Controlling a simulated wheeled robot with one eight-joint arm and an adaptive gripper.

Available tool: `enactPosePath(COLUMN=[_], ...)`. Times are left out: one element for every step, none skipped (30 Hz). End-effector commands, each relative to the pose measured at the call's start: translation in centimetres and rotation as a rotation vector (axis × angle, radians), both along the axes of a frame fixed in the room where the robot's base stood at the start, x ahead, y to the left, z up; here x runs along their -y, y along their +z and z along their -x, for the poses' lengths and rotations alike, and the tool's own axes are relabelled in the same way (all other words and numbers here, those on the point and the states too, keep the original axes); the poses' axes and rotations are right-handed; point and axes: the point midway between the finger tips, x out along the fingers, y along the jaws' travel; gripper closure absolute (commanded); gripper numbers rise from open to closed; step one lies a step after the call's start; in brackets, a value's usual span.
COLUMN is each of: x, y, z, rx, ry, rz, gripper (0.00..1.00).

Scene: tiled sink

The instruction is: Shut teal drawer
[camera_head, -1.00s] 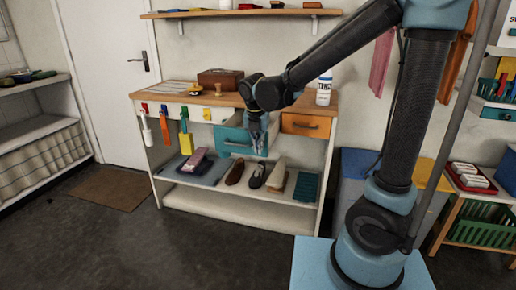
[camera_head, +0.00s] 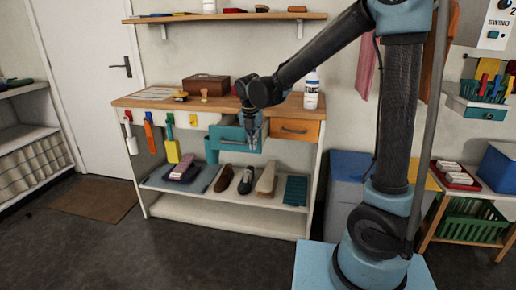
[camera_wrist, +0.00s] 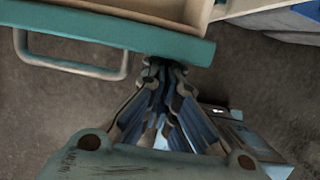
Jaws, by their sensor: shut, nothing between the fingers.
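The teal drawer (camera_head: 224,134) sits in the middle of the wooden-topped bench and is pulled out. Its teal front and grey bar handle (camera_wrist: 70,62) cross the upper left of the wrist view, and part of its pale inside shows behind the front. My gripper (camera_head: 252,146) is shut and empty, pointing down at the right part of the drawer front. In the wrist view my fingertips (camera_wrist: 165,66) are at the front's lower edge, right of the handle. I cannot tell whether they touch it.
An orange drawer (camera_head: 294,130) is to the right. Brushes and tools hang on the left of the bench. Shoes stand on the shelf (camera_head: 220,184) below. A wooden box (camera_head: 206,84) and a white bottle (camera_head: 311,92) stand on the top. The floor in front is clear.

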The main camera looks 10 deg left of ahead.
Motion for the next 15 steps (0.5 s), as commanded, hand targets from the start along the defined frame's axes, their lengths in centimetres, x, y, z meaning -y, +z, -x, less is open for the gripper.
enactPosePath(x=[-0.1, -0.1, 0.0, 0.0, 0.0, 0.0, 0.0, 0.0, 0.0, 0.0, 0.0, -0.1, -0.1, -0.1, -0.1], y=[0.0, 0.0, 0.0, 0.0, 0.0, 0.0, 0.0, 0.0, 0.0, 0.0, 0.0, 0.0, 0.0, 0.0, 0.0], z=[-1.6, -2.5, -3.7, -4.5, -5.4, -6.4, -7.1, -7.8, -8.7, -9.3, -9.8, -10.5, -10.9, -11.3, -11.7], rx=[0.001, 0.001, 0.001, 0.001, 0.001, 0.001, 0.001, 0.001, 0.001, 0.001, 0.001, 0.001, 0.001, 0.001, 0.001], ry=[-0.004, -0.004, -0.005, -0.004, -0.005, -0.004, -0.003, -0.004, -0.002, -0.002, -0.002, -0.002, -0.001, 0.0, 0.001], rz=[-0.001, -0.001, 0.0, 0.0, 0.0, 0.0, 0.001, 0.001, 0.0, 0.0, 0.0, 0.0, 0.0, 0.0, 0.0], gripper=[1.0, 1.0, 1.0, 1.0, 1.0, 1.0, 1.0, 1.0, 1.0, 1.0, 1.0, 1.0, 1.0, 1.0, 1.0])
